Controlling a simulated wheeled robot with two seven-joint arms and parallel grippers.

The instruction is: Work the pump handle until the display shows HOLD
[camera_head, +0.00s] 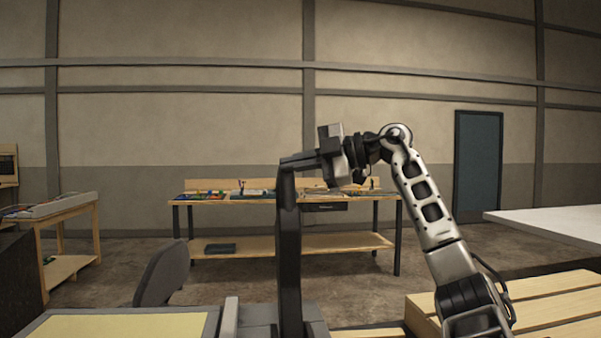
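The pump handle (289,235) is a dark upright lever that rises from a grey console base in the lower middle of the head view. Its top bends to the right into a short grey grip bar. My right gripper (329,148) is at the end of this bar, with its fingers around it and apparently closed. The contact itself is partly hidden by the fingers. My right arm comes up from the lower right and bends over to the handle's top. No display is in view, so its text cannot be read. My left gripper is not in view.
A pale yellow panel (125,325) lies at the lower left, beside a dark chair back (163,273). Wooden slats (555,303) lie at the lower right under my arm. A workbench (330,243) with small items stands behind. A white tabletop (560,222) is at right.

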